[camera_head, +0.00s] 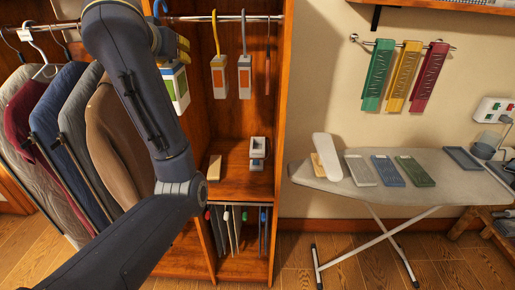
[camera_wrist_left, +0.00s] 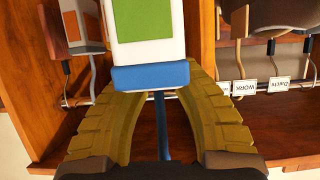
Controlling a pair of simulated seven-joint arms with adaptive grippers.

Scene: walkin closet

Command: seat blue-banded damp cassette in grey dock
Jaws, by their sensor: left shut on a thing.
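The blue-banded cassette (camera_head: 174,88) is white with a green panel and hangs in the closet bay at upper left, below a blue hook (camera_head: 158,7). In the left wrist view its green face and blue band (camera_wrist_left: 150,77) are close up. My left gripper (camera_head: 183,47) has its olive fingers on either side of the blue band and is shut on the cassette. My arm hides part of it in the head view. A small white-and-grey holder (camera_head: 257,145) with a blue lower part stands on the closet shelf; I cannot tell surely that it is the grey dock. My right gripper is not in view.
Two orange-panelled cassettes (camera_head: 218,75) (camera_head: 244,76) hang from the rod (camera_head: 225,18) to the right. A tan block (camera_head: 214,168) stands on the shelf. Garments (camera_head: 50,130) hang at left. An ironing board (camera_head: 300,180) bears several flat trays.

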